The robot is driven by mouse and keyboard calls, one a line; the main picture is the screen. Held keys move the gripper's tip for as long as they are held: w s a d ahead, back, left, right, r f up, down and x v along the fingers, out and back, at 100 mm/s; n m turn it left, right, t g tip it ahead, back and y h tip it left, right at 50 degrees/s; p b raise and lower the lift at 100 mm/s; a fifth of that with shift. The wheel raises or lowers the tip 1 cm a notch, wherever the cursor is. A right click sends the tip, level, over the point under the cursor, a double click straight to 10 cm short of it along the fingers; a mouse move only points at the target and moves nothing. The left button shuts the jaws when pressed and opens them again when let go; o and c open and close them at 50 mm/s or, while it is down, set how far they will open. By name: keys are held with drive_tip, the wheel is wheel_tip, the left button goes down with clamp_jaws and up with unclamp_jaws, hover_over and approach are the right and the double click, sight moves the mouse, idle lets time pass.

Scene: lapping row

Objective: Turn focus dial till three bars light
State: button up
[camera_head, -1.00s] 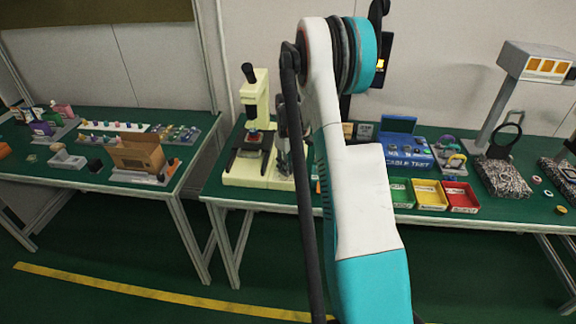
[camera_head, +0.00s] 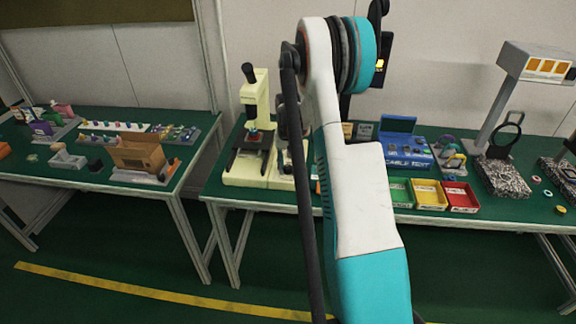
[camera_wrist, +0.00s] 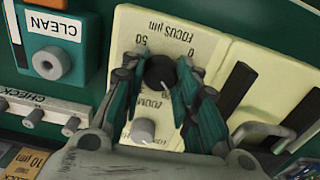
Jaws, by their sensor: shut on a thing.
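The black focus dial (camera_wrist: 160,73) sits on a cream panel (camera_wrist: 215,47) in the wrist view, under upside-down FOCUS µm lettering with scale marks 0 and 50. A white line shows on the dial's lower edge. My gripper (camera_wrist: 161,70) has its two teal-and-grey fingers closed on either side of the dial. In the head view my arm hides the dial and gripper. A dark upright panel (camera_head: 385,50) behind my arm shows a small yellow lit patch; I cannot count its bars.
A white ZOOM knob (camera_wrist: 143,130) is close below the dial. A teal CLEAN box (camera_wrist: 52,62) and a CHECK strip (camera_wrist: 36,117) lie left. The cream microscope (camera_head: 255,125) stands on the bench, with coloured bins (camera_head: 430,194) to the right.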

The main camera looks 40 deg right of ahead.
sight(288, 167)
drive_tip(key=shift+m, duration=2)
drive_tip(key=o, duration=1.1)
drive_tip(key=shift+c, duration=0.2)
drive_tip(key=shift+r, duration=0.1)
wheel_tip(288, 167, up, 12)
